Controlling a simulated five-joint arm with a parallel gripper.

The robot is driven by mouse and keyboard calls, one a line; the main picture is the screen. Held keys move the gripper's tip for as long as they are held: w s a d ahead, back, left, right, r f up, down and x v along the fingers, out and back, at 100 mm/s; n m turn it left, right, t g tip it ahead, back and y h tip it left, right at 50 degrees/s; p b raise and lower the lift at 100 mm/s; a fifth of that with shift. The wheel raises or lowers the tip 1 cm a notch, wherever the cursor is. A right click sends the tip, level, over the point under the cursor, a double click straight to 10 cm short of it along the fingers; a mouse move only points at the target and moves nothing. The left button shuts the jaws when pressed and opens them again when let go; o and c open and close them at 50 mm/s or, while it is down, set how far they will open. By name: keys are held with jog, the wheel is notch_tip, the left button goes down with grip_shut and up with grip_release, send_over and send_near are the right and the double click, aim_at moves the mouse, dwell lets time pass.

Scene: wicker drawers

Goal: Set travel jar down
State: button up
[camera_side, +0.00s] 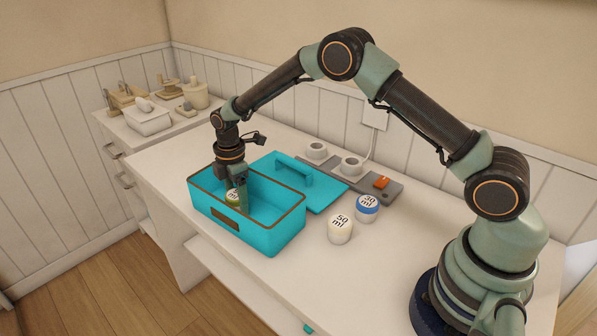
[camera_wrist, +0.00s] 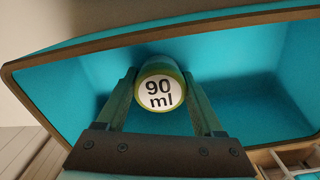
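The jar labelled "90 ml" (camera_wrist: 160,92), olive green with a white round label, is between the two fingers of my gripper (camera_wrist: 160,78), one against each side. In the side view the jar (camera_side: 233,196) is inside the open turquoise box (camera_side: 270,238), toward its left end, with my gripper (camera_side: 238,200) reaching down into the box from above. The box's front wall hides the lower part of the scene, so I cannot tell whether the jar touches the box floor.
The turquoise lid with a handle (camera_side: 293,178) lies behind the box. A cream "50 ml" jar (camera_side: 340,229) and a blue-lidded jar (camera_side: 367,208) stand to the right. The box walls surround my gripper closely.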

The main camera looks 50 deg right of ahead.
jog(key=o, duration=0.3)
jog(key=shift+r, duration=0.1)
jog(key=s+d+r+m+t, duration=0.1)
jog(key=s+r+m, duration=0.1)
jog(key=r, duration=0.8)
jog(key=s+d+r+m, duration=0.1)
jog(key=s+r+m, duration=0.1)
jog(key=r, duration=0.8)
jog(key=shift+s+d+r+m+t, duration=0.7)
jog(key=shift+s+m, duration=1.25)
jog(key=shift+s, duration=1.3)
jog(key=shift+s+d+r+m+t, duration=0.55)
jog(key=shift+s+d+m+t, duration=0.4)
jog(key=shift+s+m, duration=1.7)
jog(key=shift+s+d+r+m+t, duration=0.8)
jog(key=shift+s+m, duration=0.5)
jog(key=shift+s, duration=2.55)
